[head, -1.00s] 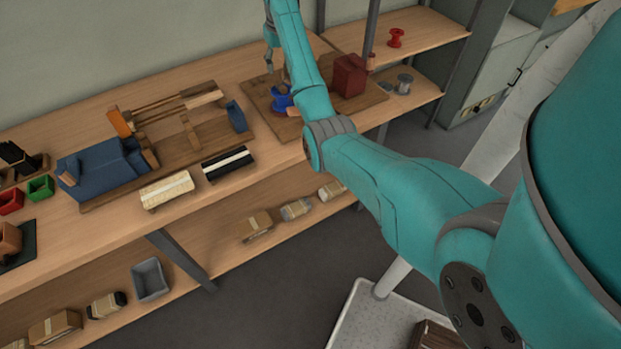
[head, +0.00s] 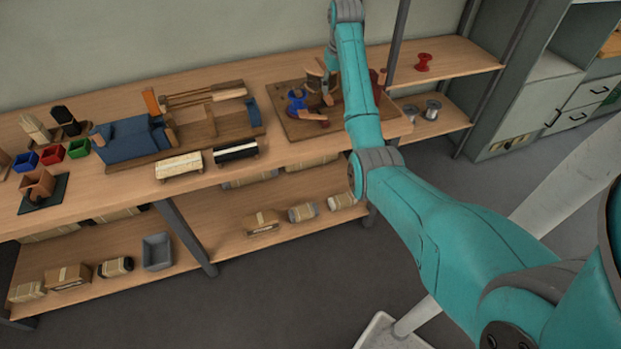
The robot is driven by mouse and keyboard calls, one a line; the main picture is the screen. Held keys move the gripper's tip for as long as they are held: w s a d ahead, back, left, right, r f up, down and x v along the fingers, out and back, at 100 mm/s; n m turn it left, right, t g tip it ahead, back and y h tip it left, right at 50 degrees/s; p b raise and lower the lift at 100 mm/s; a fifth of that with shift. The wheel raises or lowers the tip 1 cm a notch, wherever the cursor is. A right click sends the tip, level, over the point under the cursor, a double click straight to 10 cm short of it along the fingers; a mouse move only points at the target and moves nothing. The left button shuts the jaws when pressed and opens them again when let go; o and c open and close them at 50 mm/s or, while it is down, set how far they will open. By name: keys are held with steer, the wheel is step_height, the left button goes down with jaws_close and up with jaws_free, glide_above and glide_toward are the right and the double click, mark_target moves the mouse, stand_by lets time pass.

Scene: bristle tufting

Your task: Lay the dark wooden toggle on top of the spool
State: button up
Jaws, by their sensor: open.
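A blue spool-shaped piece (head: 297,101) stands on the brown board (head: 285,127) at the right end of the bench. Nothing that I can make out lies on top of the blue piece. My arm hides part of the board's right side and most of a dark red block (head: 378,80).
A red spool (head: 423,62) stands on the right shelf, with grey spools (head: 433,109) on the shelf below. Boxes lie on the lower shelf.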

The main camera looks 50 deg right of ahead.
steer(key=s+a+f+n, duration=0.1)
steer(key=s+a+f, duration=0.1)
steer(key=a+f, duration=0.7)
steer(key=s+a+f+n, duration=0.1)
steer(key=a+f, duration=0.9)
steer(key=a, duration=0.1)
steer(key=shift+s+a+f+n, duration=0.3)
steer(key=shift+s+a, duration=0.05)
stand_by(0.7)
steer(key=s+a+f+t, duration=0.3)
steer(key=s+a+f, duration=0.3)
steer(key=a+f, duration=0.5)
steer(key=s+a+f+n+t+h, duration=0.1)
steer(key=s+a+f+n+t, duration=0.15)
steer(key=s+a, duration=0.85)
steer(key=s+a+r+t+y, duration=0.1)
steer(key=s+a+r+t, duration=0.3)
steer(key=s+r, duration=0.7)
steer(key=s+a+r+n+t+y, duration=0.1)
steer(key=s+a+r+t, duration=0.2)
steer(key=s+r, duration=0.8)
step_height(320, 180, up, 2)
steer(key=shift+a+r+t, duration=0.25)
steer(key=shift+a+t, duration=0.1)
steer(key=shift+a, duration=0.15)
